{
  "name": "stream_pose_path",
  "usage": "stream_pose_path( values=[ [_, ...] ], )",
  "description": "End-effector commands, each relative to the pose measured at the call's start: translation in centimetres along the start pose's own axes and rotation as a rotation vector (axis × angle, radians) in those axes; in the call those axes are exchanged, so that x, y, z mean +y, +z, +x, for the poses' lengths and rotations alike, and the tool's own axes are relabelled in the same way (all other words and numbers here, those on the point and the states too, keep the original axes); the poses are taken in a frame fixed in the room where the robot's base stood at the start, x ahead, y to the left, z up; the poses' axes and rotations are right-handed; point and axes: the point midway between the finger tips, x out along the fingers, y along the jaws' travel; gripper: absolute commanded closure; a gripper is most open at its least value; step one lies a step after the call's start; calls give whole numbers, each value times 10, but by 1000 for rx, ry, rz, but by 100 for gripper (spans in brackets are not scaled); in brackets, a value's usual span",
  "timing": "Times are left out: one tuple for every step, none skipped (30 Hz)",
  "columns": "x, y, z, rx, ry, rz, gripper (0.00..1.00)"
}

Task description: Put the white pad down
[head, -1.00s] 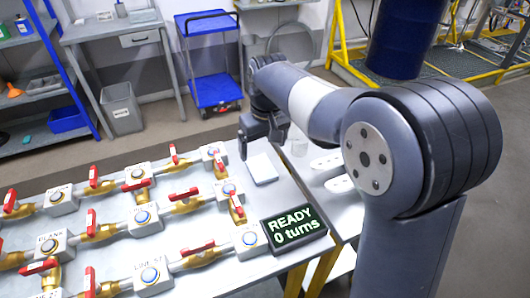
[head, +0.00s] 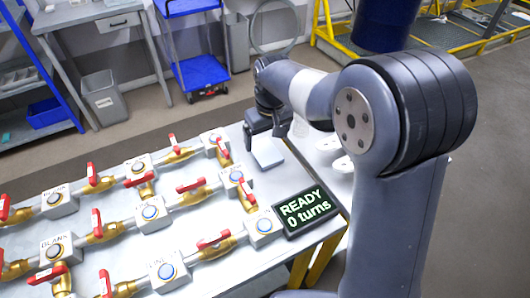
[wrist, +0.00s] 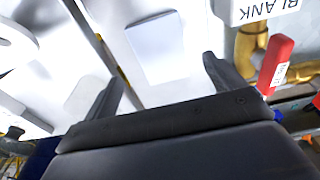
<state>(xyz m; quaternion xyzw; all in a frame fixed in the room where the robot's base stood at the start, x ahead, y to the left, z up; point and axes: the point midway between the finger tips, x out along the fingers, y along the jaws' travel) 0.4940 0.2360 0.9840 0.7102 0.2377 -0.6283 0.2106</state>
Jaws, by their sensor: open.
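The white pad (head: 267,154) lies flat on the grey table, to the right of the valve rows and behind the display. My gripper (head: 264,130) is just behind and above it and hides part of its far side in the head view. I see no contact between fingers and pad.
A black display (head: 308,207) reading "READY 0 turns" stands on the table in front of the pad. Brass pipes with red-handled valves (head: 190,185) and labelled button boxes fill the left. A "BLANK" box (wrist: 268,8) and red handle (wrist: 277,62) are near the fingers in the wrist view.

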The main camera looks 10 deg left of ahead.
Motion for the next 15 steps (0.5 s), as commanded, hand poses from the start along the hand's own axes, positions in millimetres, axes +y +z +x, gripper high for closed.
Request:
stream_pose_path(
  values=[
    [-1,1,5,-4,-1,0,11],
    [-1,1,8,-5,-1,0,11],
    [-2,2,14,-6,-1,0,11],
    [-2,2,19,-7,-1,0,11],
    [-3,2,24,-6,-1,0,11],
    [-3,3,30,-6,-1,0,11],
    [-3,2,35,-5,-1,0,11],
    [-3,2,39,-5,-1,0,11],
    [-3,2,43,-4,-1,0,11],
    [-3,2,46,-4,-1,0,11],
    [-3,2,48,-4,-1,0,11],
    [-3,2,50,-3,-1,0,11],
    [-3,2,50,-2,0,0,11],
    [-3,2,51,-2,0,0,11],
    [-3,2,51,-1,0,0,11]
  ],
)
